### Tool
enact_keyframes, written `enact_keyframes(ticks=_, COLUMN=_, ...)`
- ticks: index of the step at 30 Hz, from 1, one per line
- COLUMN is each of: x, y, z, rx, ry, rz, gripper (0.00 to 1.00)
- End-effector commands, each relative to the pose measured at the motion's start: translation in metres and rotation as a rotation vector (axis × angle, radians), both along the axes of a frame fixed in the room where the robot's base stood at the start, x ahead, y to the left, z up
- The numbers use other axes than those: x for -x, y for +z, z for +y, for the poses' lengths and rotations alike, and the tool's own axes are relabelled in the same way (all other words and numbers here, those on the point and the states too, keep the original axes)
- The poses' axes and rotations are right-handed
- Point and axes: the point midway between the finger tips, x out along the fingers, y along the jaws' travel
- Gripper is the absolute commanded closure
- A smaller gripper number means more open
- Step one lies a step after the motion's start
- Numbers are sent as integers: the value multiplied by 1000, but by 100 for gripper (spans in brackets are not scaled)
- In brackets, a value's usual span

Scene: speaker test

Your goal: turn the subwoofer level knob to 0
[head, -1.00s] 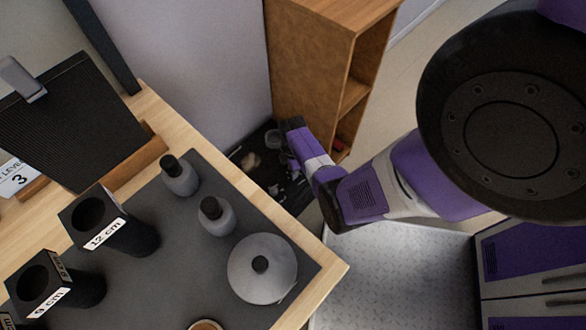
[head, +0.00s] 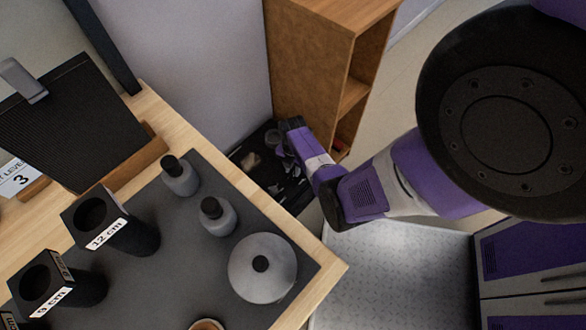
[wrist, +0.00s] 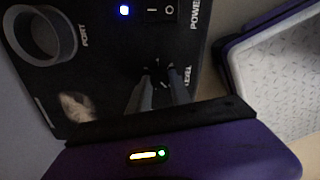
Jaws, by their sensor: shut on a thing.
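The subwoofer (head: 262,175) is a dark box low behind the table corner in the head view. In the wrist view its black panel (wrist: 100,60) shows a round port, a lit blue light, a power switch and a "LEVEL" label. The small black level knob (wrist: 158,70) sits beside that label, partly covered by my fingers. My gripper (wrist: 158,80) is shut on the knob, one finger on each side. The knob's pointer and scale are too dark to read. In the head view my purple arm reaches down to the panel and my fingertips are hidden.
A wooden table (head: 330,272) with bottles, a round lidded pot and black holders stands at left. A wooden shelf (head: 315,75) rises behind my arm. A black stand and a card (head: 18,178) reading "LEVEL 3" are at far left. A grey textured surface (head: 390,275) lies below my arm.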

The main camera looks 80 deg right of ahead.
Motion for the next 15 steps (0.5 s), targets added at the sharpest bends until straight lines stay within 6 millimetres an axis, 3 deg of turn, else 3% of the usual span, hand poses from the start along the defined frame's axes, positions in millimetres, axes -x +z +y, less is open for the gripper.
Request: enact_keyframes(ticks=15, x=0, y=0, z=1, rx=-1, ry=30, rz=1, gripper=100)
